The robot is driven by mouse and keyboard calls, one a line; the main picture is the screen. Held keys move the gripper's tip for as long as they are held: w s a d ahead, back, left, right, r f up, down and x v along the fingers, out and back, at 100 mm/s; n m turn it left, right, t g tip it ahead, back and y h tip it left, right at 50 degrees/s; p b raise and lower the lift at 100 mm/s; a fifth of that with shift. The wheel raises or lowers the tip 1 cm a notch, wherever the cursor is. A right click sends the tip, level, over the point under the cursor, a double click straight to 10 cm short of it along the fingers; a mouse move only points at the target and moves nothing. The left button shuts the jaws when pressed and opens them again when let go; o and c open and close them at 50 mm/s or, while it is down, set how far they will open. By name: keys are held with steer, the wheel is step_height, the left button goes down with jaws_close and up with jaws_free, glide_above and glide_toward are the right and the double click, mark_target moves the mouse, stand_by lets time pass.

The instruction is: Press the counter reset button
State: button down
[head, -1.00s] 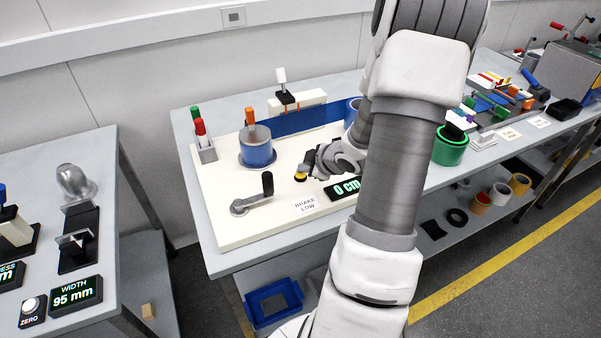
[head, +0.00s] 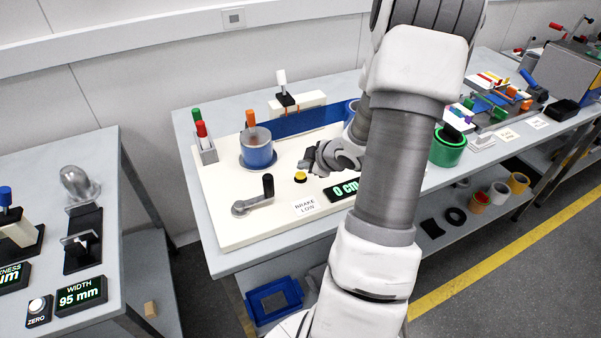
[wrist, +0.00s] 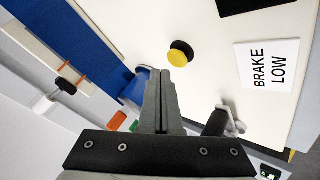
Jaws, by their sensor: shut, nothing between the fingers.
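The counter reset button is a yellow round button with a black base (head: 300,176) on the cream panel, left of the counter display (head: 343,189), which reads "0 cm" in green. It also shows in the wrist view (wrist: 178,55), just beyond and slightly right of my fingertips. My gripper (head: 302,164) is shut and empty. Its closed fingers (wrist: 161,72) point toward the button in the wrist view. In the head view the fingertips are close behind the button, with a small gap apparent. My forearm hides part of the panel's right side.
A crank handle (head: 254,197) and a "BRAKE LOW" label (head: 305,206) are in front of the button. A blue roll on a spindle (head: 257,152) stands behind left. A blue strip (head: 306,121) runs along the back. The panel around the button is clear.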

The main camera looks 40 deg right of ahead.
mark_target(304, 176)
steer(key=shift+r+p, duration=2.1)
steer(key=shift+r, duration=0.25)
steer(key=shift+r, duration=0.1)
